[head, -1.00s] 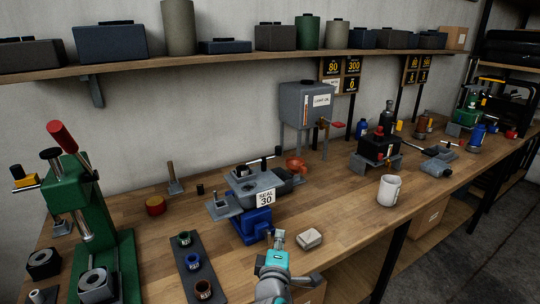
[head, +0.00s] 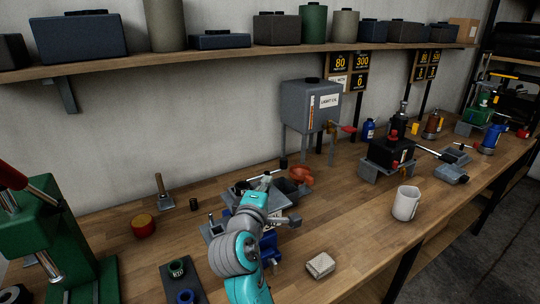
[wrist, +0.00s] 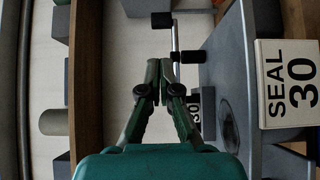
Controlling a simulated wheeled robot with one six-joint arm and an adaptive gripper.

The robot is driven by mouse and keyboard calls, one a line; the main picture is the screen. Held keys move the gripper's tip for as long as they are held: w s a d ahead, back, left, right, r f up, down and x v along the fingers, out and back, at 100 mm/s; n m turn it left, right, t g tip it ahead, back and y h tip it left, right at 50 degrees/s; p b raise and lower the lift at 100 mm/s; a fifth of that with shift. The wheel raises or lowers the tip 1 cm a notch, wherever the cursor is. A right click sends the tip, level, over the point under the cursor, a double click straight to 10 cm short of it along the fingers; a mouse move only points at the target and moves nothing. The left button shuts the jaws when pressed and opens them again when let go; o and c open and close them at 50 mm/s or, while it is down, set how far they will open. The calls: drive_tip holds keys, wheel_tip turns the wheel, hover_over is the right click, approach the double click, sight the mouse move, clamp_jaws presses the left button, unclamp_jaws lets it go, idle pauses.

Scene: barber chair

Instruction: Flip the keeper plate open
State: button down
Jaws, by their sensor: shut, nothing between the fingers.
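The grey fixture (head: 293,201) with a blue base (head: 268,248) stands on the bench, partly hidden behind my arm. Its flat grey plate (wrist: 232,80) fills the right of the wrist view, with a round dark recess and a white "SEAL 30" tag (wrist: 288,84). I cannot tell for certain which part is the keeper plate. A thin metal rod with black grips (wrist: 188,57) lies beside the fixture's edge, just ahead of my fingertips. My gripper (wrist: 160,64) is shut and empty, over the fixture in the head view (head: 266,180). Contact with the rod is unclear.
A grey light-oil tank (head: 310,106) stands behind the fixture, with an orange funnel (head: 300,174) in front of it. A green press (head: 55,240) is at left. A white mug (head: 406,203) and a pale block (head: 320,265) sit right of my arm. The front bench between them is clear.

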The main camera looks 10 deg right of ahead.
drive_tip(key=shift+w+r, duration=0.1)
drive_tip(key=shift+w, duration=0.3)
drive_tip(key=x, duration=1)
